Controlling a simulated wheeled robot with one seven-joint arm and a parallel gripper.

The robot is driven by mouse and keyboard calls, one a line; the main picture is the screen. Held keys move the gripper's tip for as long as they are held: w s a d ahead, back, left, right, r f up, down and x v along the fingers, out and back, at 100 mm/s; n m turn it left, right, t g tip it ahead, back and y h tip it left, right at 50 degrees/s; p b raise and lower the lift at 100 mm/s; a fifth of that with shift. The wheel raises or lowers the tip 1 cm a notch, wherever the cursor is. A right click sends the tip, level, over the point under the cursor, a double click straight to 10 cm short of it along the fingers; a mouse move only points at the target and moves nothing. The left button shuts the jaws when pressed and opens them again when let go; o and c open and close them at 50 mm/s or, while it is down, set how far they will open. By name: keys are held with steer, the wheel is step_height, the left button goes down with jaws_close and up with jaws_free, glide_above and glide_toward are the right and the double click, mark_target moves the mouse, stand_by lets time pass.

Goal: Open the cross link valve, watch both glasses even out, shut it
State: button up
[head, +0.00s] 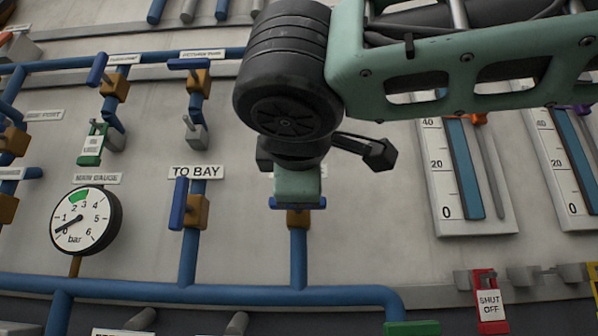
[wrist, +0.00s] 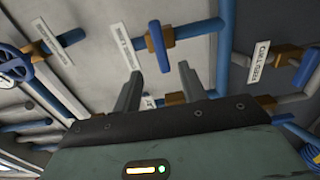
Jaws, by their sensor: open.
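My gripper (wrist: 160,70) is open and empty in the wrist view. A blue lever handle (wrist: 158,46) on a brass valve shows just beyond and between its fingertips, apart from them. In the head view, my gripper (head: 298,184) covers most of a valve with a brass body (head: 298,219); its label is hidden. I cannot read which valve is the cross link. Two level glasses with blue columns, the left glass (head: 465,168) and the right glass (head: 576,150), stand at the right; my arm hides their tops, so I cannot compare their levels.
The TO BAY valve handle (head: 179,203) is just left of my gripper. A round bar gauge (head: 86,220) is at the left, its needle near 0. A blue pipe (head: 230,294) runs below. A red SHUT OFF tag (head: 489,303) hangs lower right.

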steer(key=shift+s+a, duration=0.1)
steer(key=shift+s, duration=2.25)
steer(key=shift+f, duration=0.1)
steer(key=w+d+f+g+p, duration=0.1)
steer(key=d+f+g+p, duration=0.2)
steer(key=f, duration=0.8)
steer(key=f+g+p, duration=0.2)
steer(key=f+g, duration=0.3)
steer(key=f, duration=0.6)
steer(key=s+d+f+m+g+p, duration=0.2)
steer(key=s+d+f+m+g, duration=0.1)
steer(key=f, duration=0.3)
steer(key=s+d+f+m+g+p, duration=0.2)
steer(key=s+d+f+m+g, duration=0.1)
steer(key=s+f, duration=0.3)
steer(key=s+d+f+m+g+y+p, duration=0.1)
steer(key=s+d+f+m+g+p, duration=0.1)
steer(key=s+d+f+m+g, duration=0.1)
step_height(320, 180, down, 4)
steer(key=shift+s+d+r+m+g, duration=0.15)
steer(key=shift+s+d+m+g, duration=0.3)
steer(key=shift+s+d, duration=0.55)
steer(key=shift+a, duration=0.15)
